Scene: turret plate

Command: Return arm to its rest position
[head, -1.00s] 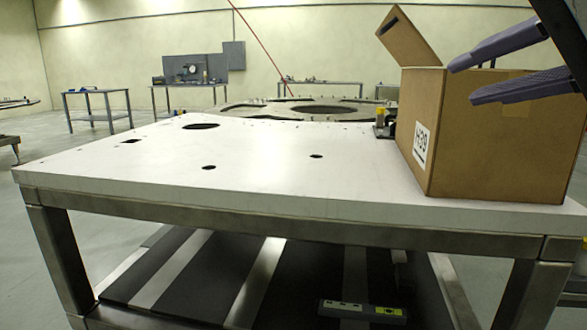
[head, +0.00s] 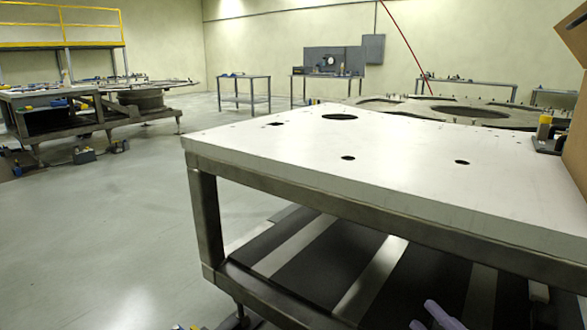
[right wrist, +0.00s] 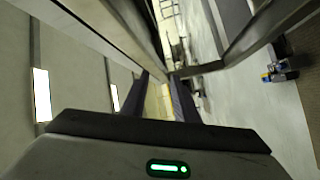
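My right gripper (head: 438,318) shows only as purple-grey fingertips at the bottom edge of the head view, low in front of the white-topped table (head: 330,170). In the right wrist view its two dark fingers (right wrist: 163,98) stand apart with nothing held between them. The rest of the right arm is out of the head view. My left gripper is in neither current view.
A cardboard box (head: 579,150) is cut off at the right edge, on the table beside a small yellow-topped fixture (head: 546,130). Dark striped panels (head: 330,265) lie on the lower shelf. Open floor (head: 110,230) lies left, with another workstation (head: 60,110) beyond.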

